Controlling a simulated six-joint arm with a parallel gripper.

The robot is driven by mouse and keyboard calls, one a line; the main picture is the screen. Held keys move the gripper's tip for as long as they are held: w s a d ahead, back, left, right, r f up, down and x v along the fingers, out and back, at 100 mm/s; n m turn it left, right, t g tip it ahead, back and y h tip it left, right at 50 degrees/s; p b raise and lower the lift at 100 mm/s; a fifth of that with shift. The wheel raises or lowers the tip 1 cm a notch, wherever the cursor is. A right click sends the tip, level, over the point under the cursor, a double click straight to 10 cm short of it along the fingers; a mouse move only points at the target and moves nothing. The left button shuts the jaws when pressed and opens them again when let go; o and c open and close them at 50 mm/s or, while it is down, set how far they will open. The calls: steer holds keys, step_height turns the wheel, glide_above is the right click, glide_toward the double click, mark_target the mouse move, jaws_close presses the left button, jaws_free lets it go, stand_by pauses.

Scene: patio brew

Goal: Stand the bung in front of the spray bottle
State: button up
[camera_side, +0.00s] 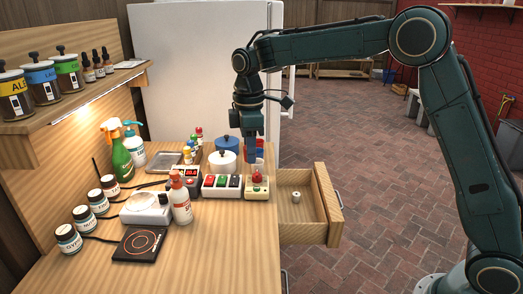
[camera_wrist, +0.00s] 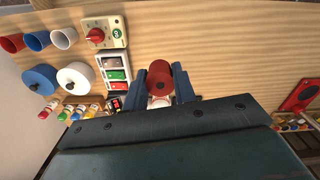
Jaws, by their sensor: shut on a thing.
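My gripper (camera_side: 248,150) hangs over the far right part of the bench, in front of the cups. In the wrist view its blue fingers (camera_wrist: 168,85) are shut on the bung (camera_wrist: 159,80), a red-brown cylinder with a small hole in its end. I cannot make the bung out in the side view. The spray bottle (camera_side: 116,155) is green with an orange trigger head. It stands upright at the back left of the bench, well to the left of my gripper. I cannot pick it out in the wrist view.
A red-capped bottle (camera_side: 181,203), a scale (camera_side: 146,210) and a black hotplate (camera_side: 138,243) are nearer. Button boxes (camera_side: 222,186) and lidded pots (camera_side: 222,160) stand right of centre. A drawer (camera_side: 328,205) is open at right.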

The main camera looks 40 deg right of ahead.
mark_target(252, 223)
steer(key=shift+a+f, duration=0.1)
steer(key=shift+f, duration=9.85)
steer(key=shift+f, duration=0.15)
steer(key=o, duration=1)
steer(key=shift+c, duration=0.2)
step_height(252, 223, up, 12)
steer(key=shift+s+r, duration=0.1)
steer(key=shift+r, duration=0.1)
